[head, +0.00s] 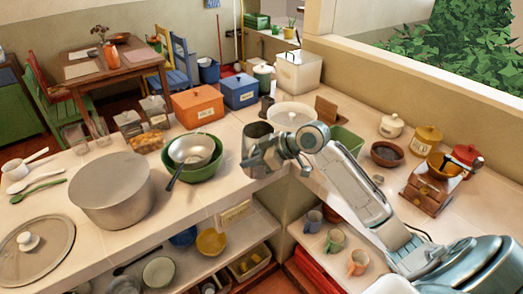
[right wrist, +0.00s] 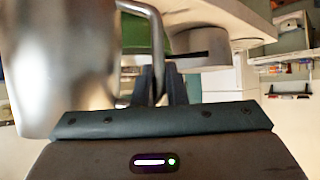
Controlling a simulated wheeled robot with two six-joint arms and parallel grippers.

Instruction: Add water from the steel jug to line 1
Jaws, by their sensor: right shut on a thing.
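The steel jug (head: 258,132) is partly hidden behind my right gripper (head: 268,163) at the inner corner of the counter. In the right wrist view the jug's shiny body (right wrist: 62,60) fills the left side, and my right gripper (right wrist: 160,85) is shut on its handle (right wrist: 158,40). The jug looks roughly upright; its inside and any water are not visible. A large grey pot (head: 112,205) stands on the counter at the left. I cannot make out a line 1 mark on any vessel. My left gripper is not in view.
The pot's lid (head: 30,262) lies at front left. Orange (head: 197,105) and blue (head: 239,92) boxes stand behind. A coffee grinder (head: 428,190) stands right. Shelves hold mugs and bowls below.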

